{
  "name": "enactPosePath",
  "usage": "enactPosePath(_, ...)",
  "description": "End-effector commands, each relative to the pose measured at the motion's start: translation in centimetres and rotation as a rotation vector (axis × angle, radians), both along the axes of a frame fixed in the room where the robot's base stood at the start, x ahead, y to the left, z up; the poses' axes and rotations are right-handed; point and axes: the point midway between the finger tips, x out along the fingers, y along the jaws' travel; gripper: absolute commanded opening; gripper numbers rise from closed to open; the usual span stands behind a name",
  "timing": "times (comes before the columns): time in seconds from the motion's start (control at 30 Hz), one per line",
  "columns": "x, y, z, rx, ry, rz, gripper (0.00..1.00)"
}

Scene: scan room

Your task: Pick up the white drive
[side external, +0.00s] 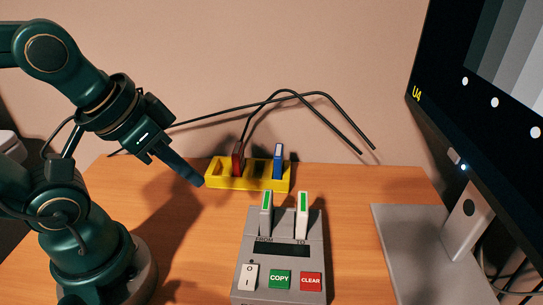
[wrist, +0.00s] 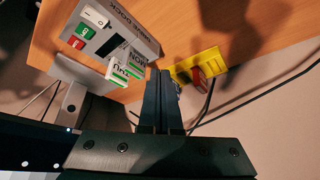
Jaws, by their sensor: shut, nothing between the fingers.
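Two upright pale pieces with green faces stand in the slots of the grey copy dock (side external: 287,232): a left one (side external: 266,214) and a whiter right one (side external: 302,217). I cannot tell for sure which is the white drive. In the wrist view the pair shows beside the fingers, on the dock (wrist: 142,32). My gripper (side external: 199,181) is shut and empty, pointing down at the left end of the yellow rack. In the wrist view its fingers (wrist: 161,74) are together and partly hide the rack.
The yellow rack (side external: 222,181) holds a red drive (side external: 238,160) and a blue drive (side external: 278,162). Black cables arch behind it. A large monitor (side external: 480,90) stands on a grey base (side external: 395,235) at the right. Bare wooden table (side external: 350,205) lies between dock and monitor base.

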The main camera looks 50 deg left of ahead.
Motion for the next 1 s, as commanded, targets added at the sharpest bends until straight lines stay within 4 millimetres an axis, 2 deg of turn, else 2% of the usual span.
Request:
enactPosePath(0.33,0.0,0.0,0.0,0.000,0.000,-0.001,0.00)
enactPosePath(0.37,0.0,0.0,0.0,0.000,0.000,-0.001,0.04)
enactPosePath(0.4,0.0,0.0,0.0,0.000,0.000,-0.001,0.19)
enactPosePath(0.47,0.0,0.0,0.0,0.000,0.000,-0.001,0.42)
enactPosePath(0.6,0.0,0.0,0.0,0.000,0.000,-0.001,0.96)
enactPosePath(0.63,0.0,0.0,0.0,0.000,0.000,-0.001,1.00)
enactPosePath(0.93,-0.2,0.0,0.0,0.017,0.011,-0.033,1.00)
enactPosePath(1.0,0.2,0.0,1.1,0.038,-0.004,-0.071,1.00)
